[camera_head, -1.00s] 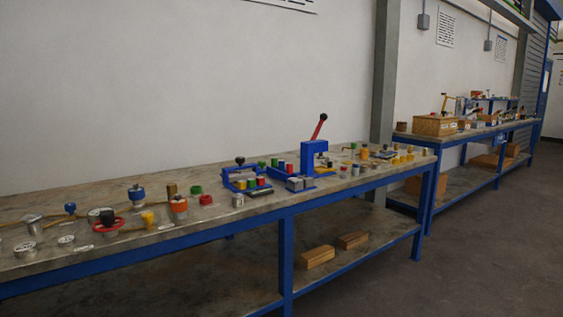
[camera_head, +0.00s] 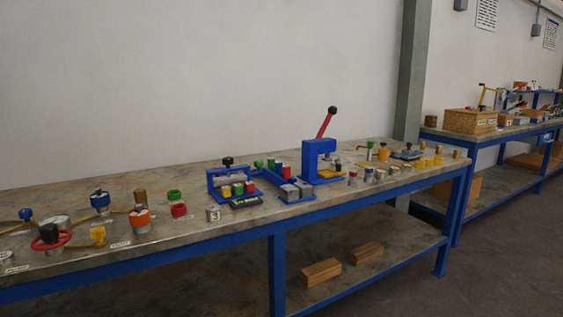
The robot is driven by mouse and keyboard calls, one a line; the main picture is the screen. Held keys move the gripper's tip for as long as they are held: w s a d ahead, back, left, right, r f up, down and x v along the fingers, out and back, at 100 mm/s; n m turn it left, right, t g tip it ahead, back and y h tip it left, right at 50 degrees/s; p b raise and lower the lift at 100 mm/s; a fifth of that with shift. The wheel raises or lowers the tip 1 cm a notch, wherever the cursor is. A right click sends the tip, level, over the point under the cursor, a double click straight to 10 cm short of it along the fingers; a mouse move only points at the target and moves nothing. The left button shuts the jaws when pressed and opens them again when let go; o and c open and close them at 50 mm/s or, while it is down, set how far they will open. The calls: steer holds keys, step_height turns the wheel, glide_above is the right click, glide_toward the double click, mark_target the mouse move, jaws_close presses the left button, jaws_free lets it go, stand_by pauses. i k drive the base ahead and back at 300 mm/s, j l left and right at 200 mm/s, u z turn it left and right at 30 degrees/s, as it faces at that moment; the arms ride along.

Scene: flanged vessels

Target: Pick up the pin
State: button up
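No pin can be made out for certain among the many small parts on the workbench (camera_head: 240,237). Small coloured cylinders, green, red, yellow and grey, stand in and around a blue fixture (camera_head: 215,192) in the middle of the bench. A blue press (camera_head: 312,160) with a red lever stands to its right. Several small yellow, brass and grey pieces (camera_head: 383,152) stand at the bench's right end. My gripper is not in view.
A red handwheel valve (camera_head: 50,238) and an orange-and-steel fitting (camera_head: 140,218) stand at the left. Wooden blocks (camera_head: 321,271) lie on the lower shelf. A second bench with a wooden box (camera_head: 470,121) is at the right. A grey post (camera_head: 411,75) rises behind the benches. Floor at lower right is clear.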

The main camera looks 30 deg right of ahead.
mark_target(271, 161)
steer(key=i+l, duration=0.1)
steer(key=l, duration=0.3)
steer(key=i+l, duration=0.15)
steer(key=l, duration=0.25)
steer(key=i+l, duration=0.1)
steer(key=l, duration=0.3)
steer(key=i+l, duration=0.8)
steer(key=l, duration=0.2)
steer(key=i, duration=1.05)
